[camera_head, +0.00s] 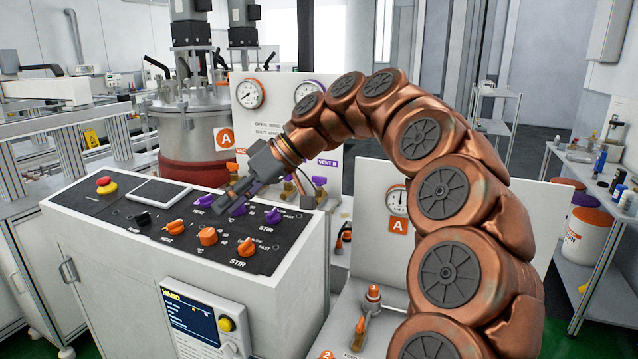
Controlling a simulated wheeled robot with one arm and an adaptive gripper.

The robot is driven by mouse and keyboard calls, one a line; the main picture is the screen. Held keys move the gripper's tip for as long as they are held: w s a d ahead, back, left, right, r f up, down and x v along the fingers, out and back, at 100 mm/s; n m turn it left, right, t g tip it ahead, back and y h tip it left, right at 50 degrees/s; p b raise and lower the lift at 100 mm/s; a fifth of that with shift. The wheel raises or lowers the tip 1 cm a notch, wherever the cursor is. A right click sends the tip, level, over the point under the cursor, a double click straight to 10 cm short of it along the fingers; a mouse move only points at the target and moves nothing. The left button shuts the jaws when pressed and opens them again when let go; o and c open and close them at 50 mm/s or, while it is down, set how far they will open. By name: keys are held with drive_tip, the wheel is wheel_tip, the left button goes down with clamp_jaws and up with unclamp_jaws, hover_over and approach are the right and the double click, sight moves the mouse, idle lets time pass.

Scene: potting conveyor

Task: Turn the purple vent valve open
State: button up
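A small purple valve handle (319,181) on a brass fitting shows below the "VENT B" label (326,162), on the white gauge panel behind the console. My copper arm arches in from the right and partly covers that panel. My gripper (229,203) points down and left over the control console, in front of and left of the purple handle and apart from it. It is close to the purple console knobs (273,216). The fingers are small and overlap the dark console, so their opening is unclear.
The white console (110,262) also carries orange knobs (208,236) and a red stop button (104,182). An orange valve handle (232,167) and gauges (250,94) are on the panel. A steel vessel (185,135) marked A stands behind; shelves (580,262) stand right.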

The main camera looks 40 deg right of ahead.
drive_tip(key=w+d+t+b, duration=0.2)
drive_tip(key=w+d+t, duration=0.25)
drive_tip(key=d, duration=1.15)
drive_tip(key=t+h+b, duration=0.1)
drive_tip(key=t+h, duration=0.1)
drive_tip(key=t, duration=0.1)
approach(321, 177)
drive_tip(key=w+a, duration=0.1)
drive_tip(key=w, duration=0.2)
drive_tip(key=shift+g, duration=0.25)
drive_tip(key=shift+s+f+p+x, duration=0.1)
drive_tip(key=shift+p+x, duration=0.05)
drive_tip(key=shift+x, duration=1.15)
drive_tip(key=shift+s+f+p+x, duration=0.1)
drive_tip(key=shift+f+x, duration=0.05)
drive_tip(key=shift+x, duration=1.15)
drive_tip(key=shift+f+p+x, duration=0.1)
drive_tip(key=shift+p+x, duration=0.05)
drive_tip(key=shift+x, duration=1.15)
drive_tip(key=shift+c, duration=0.2)
clamp_jaws()
